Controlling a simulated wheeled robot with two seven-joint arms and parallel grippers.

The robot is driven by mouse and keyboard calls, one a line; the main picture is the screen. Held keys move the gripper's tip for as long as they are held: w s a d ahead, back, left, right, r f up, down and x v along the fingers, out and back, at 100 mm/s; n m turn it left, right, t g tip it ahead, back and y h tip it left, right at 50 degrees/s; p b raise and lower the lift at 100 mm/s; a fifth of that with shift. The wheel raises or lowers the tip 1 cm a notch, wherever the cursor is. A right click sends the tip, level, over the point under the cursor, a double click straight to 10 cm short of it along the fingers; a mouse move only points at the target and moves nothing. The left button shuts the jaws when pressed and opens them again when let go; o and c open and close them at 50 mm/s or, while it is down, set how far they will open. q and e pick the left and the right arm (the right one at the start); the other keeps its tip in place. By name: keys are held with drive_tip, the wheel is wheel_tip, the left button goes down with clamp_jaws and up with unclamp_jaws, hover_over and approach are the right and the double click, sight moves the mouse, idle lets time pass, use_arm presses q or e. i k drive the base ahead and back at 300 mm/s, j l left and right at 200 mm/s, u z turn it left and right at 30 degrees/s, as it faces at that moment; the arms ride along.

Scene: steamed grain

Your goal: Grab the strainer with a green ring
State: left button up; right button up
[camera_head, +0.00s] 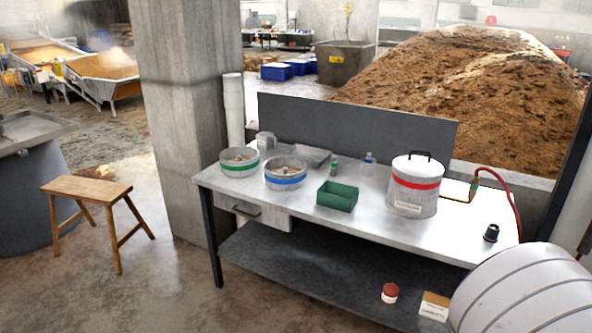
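The strainer with a green ring (239,168) is a round metal sieve at the left end of the workbench top. Some brown material shows inside it. A similar strainer with a blue ring (285,180) stands close to its right. Both sit upright on the workbench (330,225). Neither of my grippers shows in the head view.
A green box (337,196), a lidded metal pot with a red band (414,189) and a dark knob-like item (491,233) stand on the bench. A wooden stool (88,190) stands on the floor left of a concrete pillar (188,110). Floor between stool and bench is clear.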

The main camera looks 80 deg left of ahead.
sight(333, 164)
drive_tip(key=u, duration=2.7)
drive_tip(key=z, duration=0.25)
drive_tip(key=i+j+z, duration=0.5)
drive_tip(key=i, duration=0.2)
drive_tip(key=i+j+z, duration=0.5)
drive_tip(key=i+j, duration=0.4)
drive_tip(key=j, duration=0.15)
drive_tip(key=i+j, duration=0.25)
drive_tip(key=j, duration=0.15)
drive_tip(key=i+j, duration=0.5)
drive_tip(key=j, duration=0.25)
drive_tip(key=i+j, duration=0.25)
drive_tip(key=j, duration=0.15)
drive_tip(key=z, duration=0.05)
